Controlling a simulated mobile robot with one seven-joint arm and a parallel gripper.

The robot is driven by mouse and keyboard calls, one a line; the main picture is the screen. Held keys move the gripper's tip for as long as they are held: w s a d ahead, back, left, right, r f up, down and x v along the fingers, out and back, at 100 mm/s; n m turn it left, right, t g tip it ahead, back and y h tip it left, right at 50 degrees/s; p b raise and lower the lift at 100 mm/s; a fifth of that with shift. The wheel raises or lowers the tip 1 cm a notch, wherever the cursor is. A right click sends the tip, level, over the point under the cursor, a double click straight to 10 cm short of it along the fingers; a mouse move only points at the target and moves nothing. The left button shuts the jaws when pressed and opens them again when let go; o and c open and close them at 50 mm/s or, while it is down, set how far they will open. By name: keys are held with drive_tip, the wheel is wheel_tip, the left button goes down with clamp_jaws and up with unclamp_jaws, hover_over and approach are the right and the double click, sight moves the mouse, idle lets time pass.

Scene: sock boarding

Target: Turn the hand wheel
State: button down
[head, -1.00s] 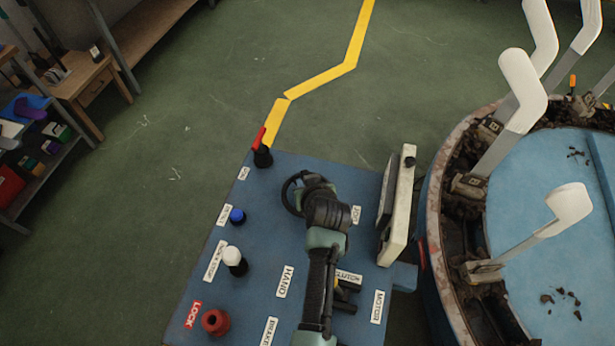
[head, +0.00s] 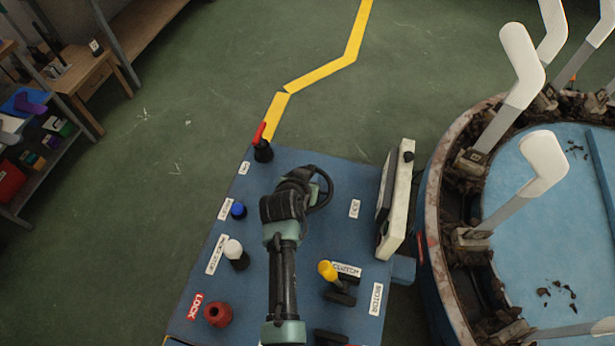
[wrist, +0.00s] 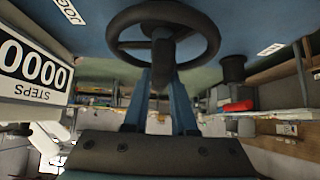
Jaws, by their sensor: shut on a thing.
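The black hand wheel (head: 326,190) stands at the far part of the blue control panel (head: 330,240), partly hidden behind my wrist in the head view. In the wrist view its rim and hub (wrist: 180,14) show at the top middle. My gripper (wrist: 164,66) has its two blue fingers brought together at a dark part of the wheel below the hub, and it is shut on the wheel. The exact contact is dark and hard to make out. In the head view my arm reaches up from the bottom and hides the fingertips.
A white counter box (head: 395,200) stands right of the wheel; its STEPS display (wrist: 32,72) shows zeros. A yellow-topped clutch lever (head: 328,271), a blue knob (head: 238,210), a white knob (head: 234,250) and a red lock knob (head: 218,313) surround my arm. A carousel (head: 432,200) with sock boards is right.

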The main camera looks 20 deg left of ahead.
drive_tip(key=shift+f, duration=0.1)
drive_tip(key=c, duration=0.7)
unclamp_jaws()
drive_tip(key=shift+s, duration=0.1)
drive_tip(key=v, duration=1.3)
